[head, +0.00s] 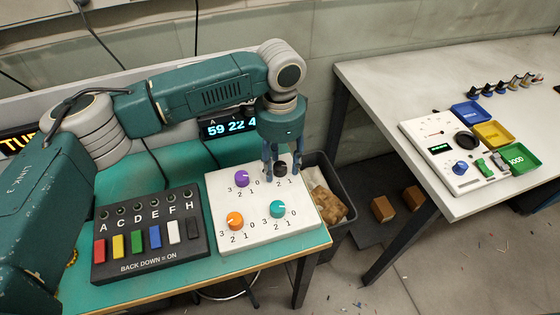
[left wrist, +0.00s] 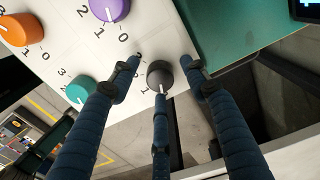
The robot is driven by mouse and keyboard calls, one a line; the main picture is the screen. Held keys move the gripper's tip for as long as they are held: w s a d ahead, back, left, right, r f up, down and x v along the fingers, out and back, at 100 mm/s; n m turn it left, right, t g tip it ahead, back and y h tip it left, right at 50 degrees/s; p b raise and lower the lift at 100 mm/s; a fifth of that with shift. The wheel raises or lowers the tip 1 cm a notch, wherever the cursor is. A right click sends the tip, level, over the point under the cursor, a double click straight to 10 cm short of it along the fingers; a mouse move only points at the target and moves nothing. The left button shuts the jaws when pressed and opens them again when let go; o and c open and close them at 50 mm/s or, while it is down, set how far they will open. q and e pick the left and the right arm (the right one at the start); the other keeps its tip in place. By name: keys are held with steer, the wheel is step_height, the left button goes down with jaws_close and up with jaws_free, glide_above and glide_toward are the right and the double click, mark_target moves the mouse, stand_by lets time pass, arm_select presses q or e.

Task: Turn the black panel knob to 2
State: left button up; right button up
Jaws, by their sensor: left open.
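The black panel knob (head: 281,169) is at the far right corner of the white panel (head: 257,237). It also shows in the left wrist view (left wrist: 159,73), with a white pointer line toward the bottom of the picture, to the right of the printed 1. A finger covers the panel where the pointer aims. My left gripper (head: 282,166) is open, pointing down over the knob, with its fingers around it. In the left wrist view a gap shows between the knob and the two side fingers; I cannot tell whether the middle finger touches it. My right gripper is out of view.
Purple (head: 242,178), orange (head: 235,220) and teal (head: 277,209) knobs share the panel. A switch box (head: 150,265) stands left of it. A lit display (head: 228,125) is behind. A dark bin (head: 342,215) is beyond the bench's right edge.

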arm_select(q)
steer(key=c, duration=1.2)
steer(key=shift+o, duration=0.2)
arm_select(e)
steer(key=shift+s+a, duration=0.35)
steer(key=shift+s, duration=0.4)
arm_select(q)
steer(key=shift+r, duration=0.1)
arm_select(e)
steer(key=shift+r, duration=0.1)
